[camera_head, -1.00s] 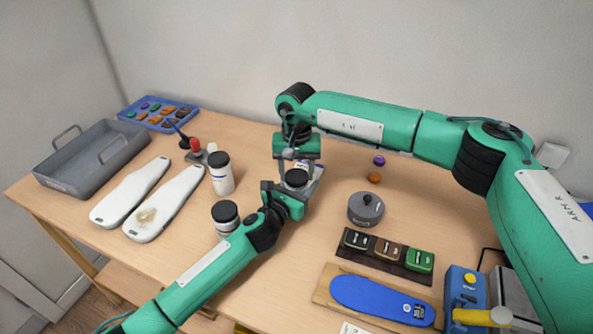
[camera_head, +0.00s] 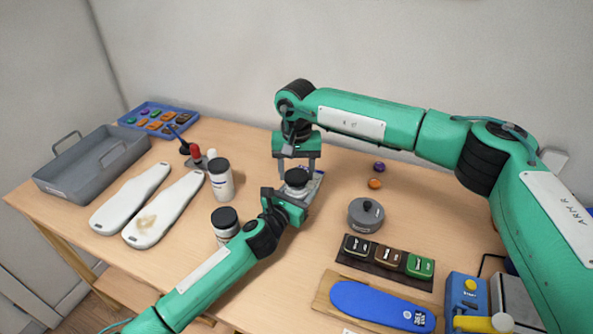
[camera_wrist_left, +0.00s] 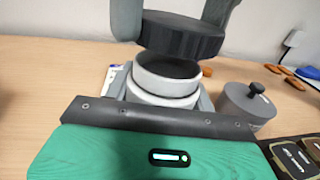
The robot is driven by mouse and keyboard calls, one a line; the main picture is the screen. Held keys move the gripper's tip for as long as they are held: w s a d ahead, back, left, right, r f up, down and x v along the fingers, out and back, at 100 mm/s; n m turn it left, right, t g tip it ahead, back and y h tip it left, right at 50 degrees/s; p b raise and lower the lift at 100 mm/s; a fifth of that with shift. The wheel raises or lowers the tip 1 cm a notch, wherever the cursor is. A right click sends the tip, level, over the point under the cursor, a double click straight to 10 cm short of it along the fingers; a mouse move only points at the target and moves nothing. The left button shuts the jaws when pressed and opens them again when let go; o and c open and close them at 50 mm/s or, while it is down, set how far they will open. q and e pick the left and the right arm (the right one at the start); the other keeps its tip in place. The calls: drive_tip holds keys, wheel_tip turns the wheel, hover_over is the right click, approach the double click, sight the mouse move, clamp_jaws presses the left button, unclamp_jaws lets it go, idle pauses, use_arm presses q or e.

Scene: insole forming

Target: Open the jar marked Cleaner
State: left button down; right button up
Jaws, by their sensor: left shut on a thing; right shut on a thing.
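A white jar (camera_head: 293,191) stands near the middle of the table. Its open rim and dark inside show in the left wrist view (camera_wrist_left: 165,88). My left gripper (camera_head: 287,196) is shut around the jar's body; its grey fingers flank it. The black lid (camera_head: 297,177) is off the jar and hangs slightly tilted just above the rim, clear of it in the left wrist view (camera_wrist_left: 180,36). My right gripper (camera_head: 297,166) comes from above and is shut on the lid's sides. I cannot read the jar's marking.
Two black-lidded white jars (camera_head: 220,180) (camera_head: 225,222) stand left of the held jar. A grey lidded pot (camera_head: 366,215) is to its right, with small purple (camera_head: 379,167) and orange (camera_head: 375,184) pieces behind. White insole forms (camera_head: 165,212) and a grey tray (camera_head: 88,165) lie left.

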sight(297, 175)
drive_tip(key=shift+r, duration=1.9)
use_arm(q)
drive_tip(key=shift+c, duration=2.2)
unclamp_jaws()
